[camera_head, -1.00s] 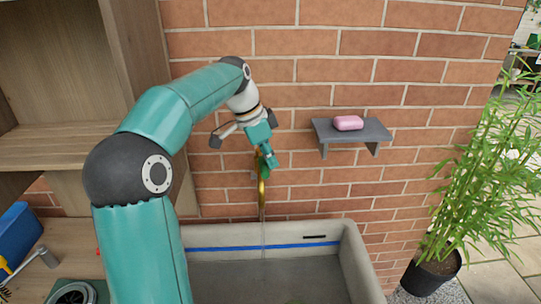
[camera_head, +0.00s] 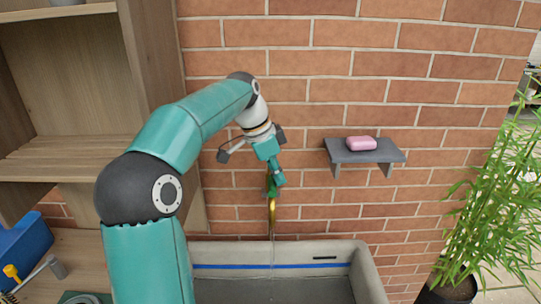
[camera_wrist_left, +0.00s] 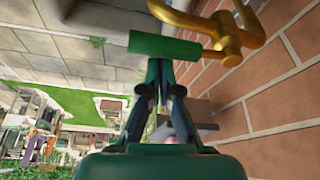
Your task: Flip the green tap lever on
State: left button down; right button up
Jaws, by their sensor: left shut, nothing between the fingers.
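A brass tap (camera_head: 272,215) stands out from the brick wall above the stone sink. It also shows in the left wrist view (camera_wrist_left: 228,40), with its green lever (camera_wrist_left: 165,47) lying across the picture. In the head view the lever (camera_head: 269,187) is partly hidden by my gripper. My left gripper (camera_head: 279,181) is shut and empty, its fingertips (camera_wrist_left: 161,68) right at the lever; whether they touch it I cannot tell. A thin pale line runs down below the tap into the sink; I cannot tell if it is water. My right gripper is out of view.
The stone sink (camera_head: 355,259) is below the tap. A grey wall shelf (camera_head: 340,157) with a pink soap (camera_head: 361,143) is to the right. A wooden cabinet (camera_head: 150,70) stands left, with a blue box (camera_head: 24,240) below. A leafy plant (camera_head: 490,190) is far right.

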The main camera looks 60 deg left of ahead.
pick_arm(q)
jog(key=v, duration=1.1)
dwell(0.3)
